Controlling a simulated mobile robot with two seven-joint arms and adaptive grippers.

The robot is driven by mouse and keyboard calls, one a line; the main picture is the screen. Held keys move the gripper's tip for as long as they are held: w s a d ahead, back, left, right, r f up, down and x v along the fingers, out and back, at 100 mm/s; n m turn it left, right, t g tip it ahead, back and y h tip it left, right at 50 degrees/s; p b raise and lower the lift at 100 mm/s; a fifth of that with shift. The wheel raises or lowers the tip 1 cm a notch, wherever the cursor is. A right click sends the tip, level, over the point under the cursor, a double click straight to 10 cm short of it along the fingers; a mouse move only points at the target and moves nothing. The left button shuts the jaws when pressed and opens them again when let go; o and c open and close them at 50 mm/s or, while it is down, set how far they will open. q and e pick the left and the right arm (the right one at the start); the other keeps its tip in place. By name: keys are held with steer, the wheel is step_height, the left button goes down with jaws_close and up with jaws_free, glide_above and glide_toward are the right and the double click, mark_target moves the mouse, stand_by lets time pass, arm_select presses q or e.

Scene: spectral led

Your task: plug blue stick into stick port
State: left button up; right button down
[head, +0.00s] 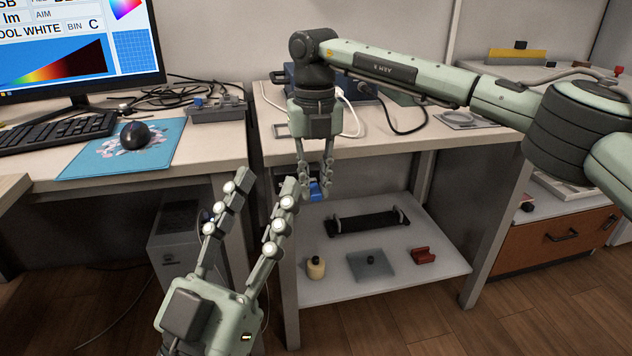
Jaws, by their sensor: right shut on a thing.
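The blue stick (317,192) shows as a small blue piece between the fingertips of my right gripper (316,188). That gripper points down, shut on it, in front of the right-hand bench's front edge and above the lower shelf. The fingers hide part of the stick. My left gripper (267,181) is open and empty, its fingers pointing up, in the gap between the two benches. A grey device (215,108) with a small blue part on top stands at the back right of the left desk. I cannot tell whether the stick port is on it.
A monitor (75,45), keyboard (58,136) and mouse (134,135) on a blue pad (90,158) fill the left desk. Cables lie on both worktops.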

stand_by(0.3)
steer(key=c, duration=1.3)
jaws_free()
steer(key=shift+c, duration=0.2)
step_height(320, 180, up, 12)
